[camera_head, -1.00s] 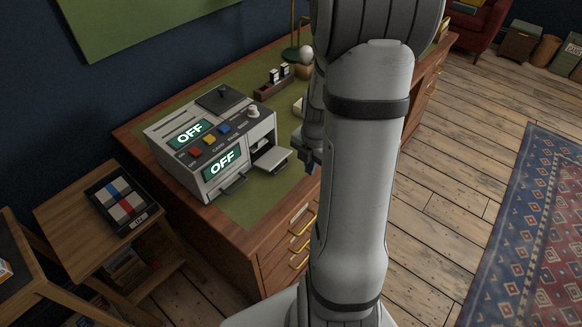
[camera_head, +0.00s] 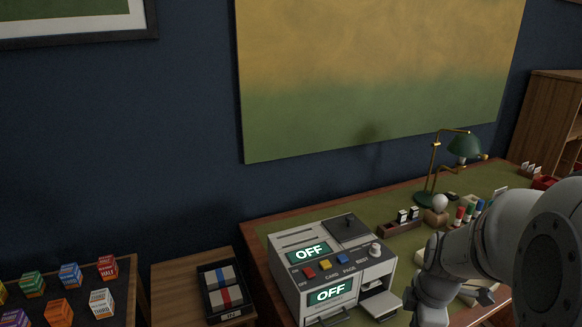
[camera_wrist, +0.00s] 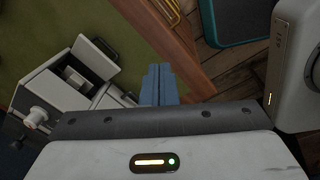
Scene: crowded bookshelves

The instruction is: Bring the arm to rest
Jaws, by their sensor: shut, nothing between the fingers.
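My gripper (camera_wrist: 158,84) shows in the wrist view as two blue-grey fingers pressed together with nothing between them. It points over the desk's front edge, just right of the white machine's open tray. In the head view my arm is at the lower right, bent, with its wrist by the machine's right side. The fingertips are not clear there.
A white machine (camera_head: 292,262) with two OFF screens stands on the green-topped desk (camera_head: 386,196); its open tray also shows in the wrist view (camera_wrist: 92,62). A lamp (camera_head: 464,145) stands behind. A side table (camera_head: 174,284) and several coloured boxes are at left.

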